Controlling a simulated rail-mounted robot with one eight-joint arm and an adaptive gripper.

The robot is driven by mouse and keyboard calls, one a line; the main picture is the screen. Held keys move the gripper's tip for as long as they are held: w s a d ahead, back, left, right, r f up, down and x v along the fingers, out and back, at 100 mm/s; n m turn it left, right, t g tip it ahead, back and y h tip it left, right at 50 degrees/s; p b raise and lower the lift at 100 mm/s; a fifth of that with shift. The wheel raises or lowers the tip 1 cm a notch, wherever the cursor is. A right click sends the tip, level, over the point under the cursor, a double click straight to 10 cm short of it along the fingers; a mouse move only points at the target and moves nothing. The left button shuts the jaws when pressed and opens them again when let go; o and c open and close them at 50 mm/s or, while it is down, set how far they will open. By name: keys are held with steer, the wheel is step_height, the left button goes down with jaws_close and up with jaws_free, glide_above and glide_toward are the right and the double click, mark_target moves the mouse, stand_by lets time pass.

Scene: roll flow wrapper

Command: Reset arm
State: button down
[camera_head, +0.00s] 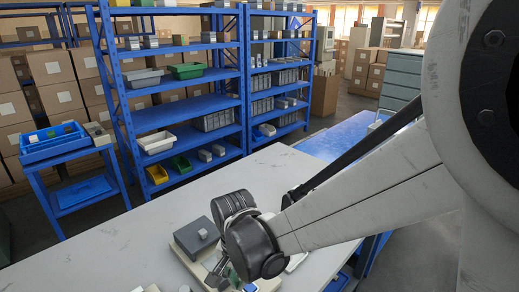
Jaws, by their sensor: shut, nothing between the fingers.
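My arm reaches in from the right over a light grey table (120,245). My gripper (216,279) is at the lower middle, pointing down at the table, with its fingers shut and nothing seen between them. Its tips are small in the picture and partly hidden by the dark wrist joint. A grey box-like device (196,238) on a pale base stands on the table just behind and left of my gripper. Whether the gripper touches the device cannot be told.
Blue shelves (185,85) with bins stand behind the table. A blue side table (65,155) holding a blue tray (53,146) is at the left. Stacked cartons (40,90) fill the back left. A grey drawer cabinet (402,78) stands at the back right. The table's left part is mostly clear.

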steer(key=s+d+r+n+t, duration=0.1)
steer(key=d+r+t, duration=0.2)
steer(key=d+r, duration=1.05)
steer(key=s+d+r+t, duration=0.1)
steer(key=s+d+t, duration=0.1)
steer(key=d, duration=0.4)
steer(key=s+d+r+n+t, duration=0.1)
steer(key=s+d+r+t, duration=0.1)
steer(key=s+d, duration=0.3)
steer(key=shift+d+r+n, duration=0.15)
steer(key=shift+d+n, duration=0.15)
steer(key=shift+d, duration=0.75)
